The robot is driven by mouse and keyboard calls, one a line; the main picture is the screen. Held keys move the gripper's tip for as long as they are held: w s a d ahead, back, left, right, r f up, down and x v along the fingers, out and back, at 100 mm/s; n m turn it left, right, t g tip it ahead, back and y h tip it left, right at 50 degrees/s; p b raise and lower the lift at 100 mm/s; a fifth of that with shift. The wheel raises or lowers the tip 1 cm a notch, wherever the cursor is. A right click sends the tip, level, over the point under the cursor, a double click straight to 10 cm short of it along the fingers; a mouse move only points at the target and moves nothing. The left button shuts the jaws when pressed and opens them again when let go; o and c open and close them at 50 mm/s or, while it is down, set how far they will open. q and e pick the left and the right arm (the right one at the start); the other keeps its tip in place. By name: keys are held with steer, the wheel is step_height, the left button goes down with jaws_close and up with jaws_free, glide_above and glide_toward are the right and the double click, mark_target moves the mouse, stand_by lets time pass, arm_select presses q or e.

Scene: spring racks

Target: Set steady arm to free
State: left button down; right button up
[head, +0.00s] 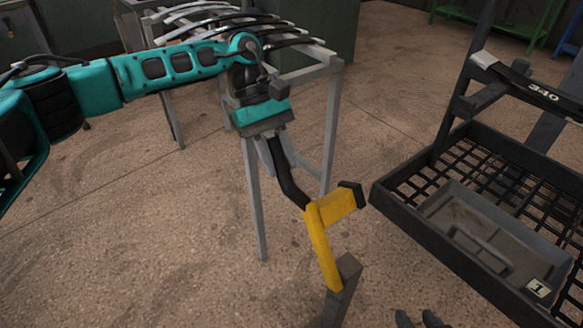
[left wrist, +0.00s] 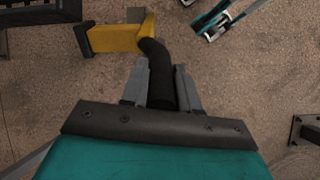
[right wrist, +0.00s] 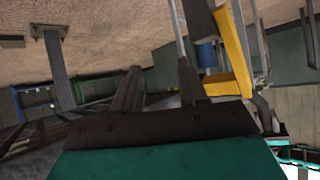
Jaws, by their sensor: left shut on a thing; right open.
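The steady arm is a yellow bracket (head: 322,240) on a grey post (head: 342,290), with a black curved handle (head: 291,188) rising from its upper end toward the left. My left gripper (head: 276,160) is shut on the handle from above. The left wrist view shows the handle (left wrist: 153,50) between both fingers (left wrist: 160,66) and the yellow part (left wrist: 118,37) beyond. My right gripper (right wrist: 158,75) is open and empty. The yellow part (right wrist: 232,55) stands to the right of its fingers. In the head view only dark tips show at the bottom edge. Any setting mark on the arm cannot be seen.
A grey rack (head: 335,63) holding curved leaf springs stands behind my left gripper.

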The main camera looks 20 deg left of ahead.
arm_select(q)
steer(key=shift+w+a+f+h+b, duration=0.3)
steer(key=shift+w+a+f+b, duration=0.15)
steer(key=shift+a+f, duration=0.2)
steer(key=c, duration=0.8)
jaws_free()
steer(key=shift+r, duration=0.1)
steer(key=shift+c, duration=0.2)
steer(key=shift+w, duration=0.1)
steer(key=p+v, duration=0.2)
steer(key=v, duration=1.1)
steer(key=shift+p, duration=0.35)
steer(key=shift+w, duration=0.1)
